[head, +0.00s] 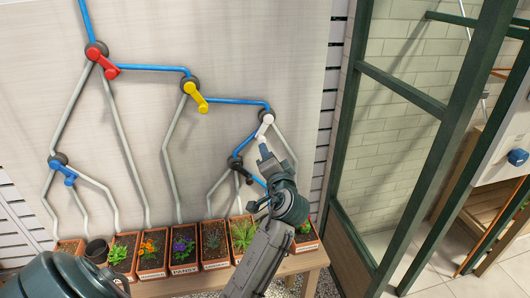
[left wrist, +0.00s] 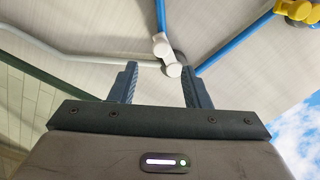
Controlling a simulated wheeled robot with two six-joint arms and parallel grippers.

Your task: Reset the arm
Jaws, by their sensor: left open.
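My left gripper (head: 266,172) is raised in front of the wall panel, just below the white valve lever (head: 265,124). In the left wrist view the two fingers of the left gripper (left wrist: 160,85) stand apart with nothing held between them. The white lever shows beyond and between the fingertips there (left wrist: 162,46); I cannot tell the exact distance. A black valve lever (head: 240,167) is at the left of the gripper, partly hidden by it. My right gripper is not in view.
A red lever (head: 108,68), a yellow lever (head: 197,98) and a blue lever (head: 66,173) sit on the branching pipes. Several potted plants, such as purple flowers (head: 183,249), stand on a wooden bench (head: 180,287) below. A green-framed glass panel (head: 410,90) is at the right.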

